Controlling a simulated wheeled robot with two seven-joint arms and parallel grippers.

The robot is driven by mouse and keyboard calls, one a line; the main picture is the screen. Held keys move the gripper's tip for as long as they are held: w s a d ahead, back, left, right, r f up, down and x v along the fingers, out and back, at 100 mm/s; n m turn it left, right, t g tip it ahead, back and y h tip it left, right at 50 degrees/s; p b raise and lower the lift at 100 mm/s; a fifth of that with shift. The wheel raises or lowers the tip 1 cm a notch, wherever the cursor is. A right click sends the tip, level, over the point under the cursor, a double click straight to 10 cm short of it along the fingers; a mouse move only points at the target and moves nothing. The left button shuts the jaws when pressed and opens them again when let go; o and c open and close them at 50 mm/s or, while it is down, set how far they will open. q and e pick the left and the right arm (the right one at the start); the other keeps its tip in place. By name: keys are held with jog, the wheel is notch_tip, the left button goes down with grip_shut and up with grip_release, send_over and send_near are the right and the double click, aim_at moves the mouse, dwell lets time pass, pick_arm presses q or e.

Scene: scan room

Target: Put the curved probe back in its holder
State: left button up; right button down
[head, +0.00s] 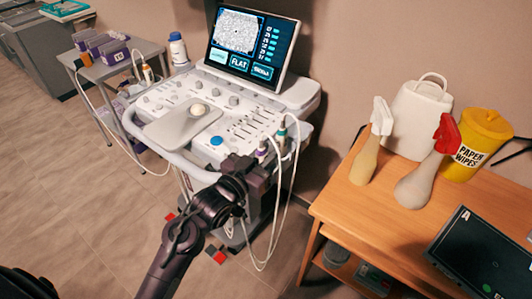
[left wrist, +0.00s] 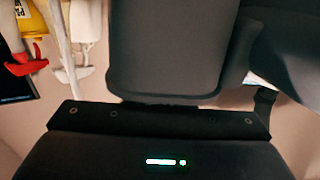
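The ultrasound machine (head: 210,115) stands in the middle of the head view. At its right side are a purple-banded probe (head: 262,150) and a green-banded probe (head: 281,134), both with white cables. An orange-banded probe (head: 148,75) is upright at the side table on the left, with a white cable. I cannot tell which is the curved one. My left gripper (head: 258,172) is close below the machine's right edge, near the purple-banded probe. Its fingers are too dark and overlapped to show whether it is open or holds anything. The left wrist view shows mainly dark parts of my arm.
A wooden desk (head: 350,225) at right holds spray bottles (head: 370,150), a white container (head: 418,118), a yellow wipes tub (head: 475,145) and a dark tablet (head: 485,260). White cables (head: 270,240) hang beside my arm. Floor (head: 70,210) at left is clear.

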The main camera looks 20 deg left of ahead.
pick_arm(q)
jog(key=o, duration=0.6)
jog(key=shift+c, duration=0.2)
jog(key=shift+b+v, duration=0.4)
jog(key=shift+v, duration=3.5)
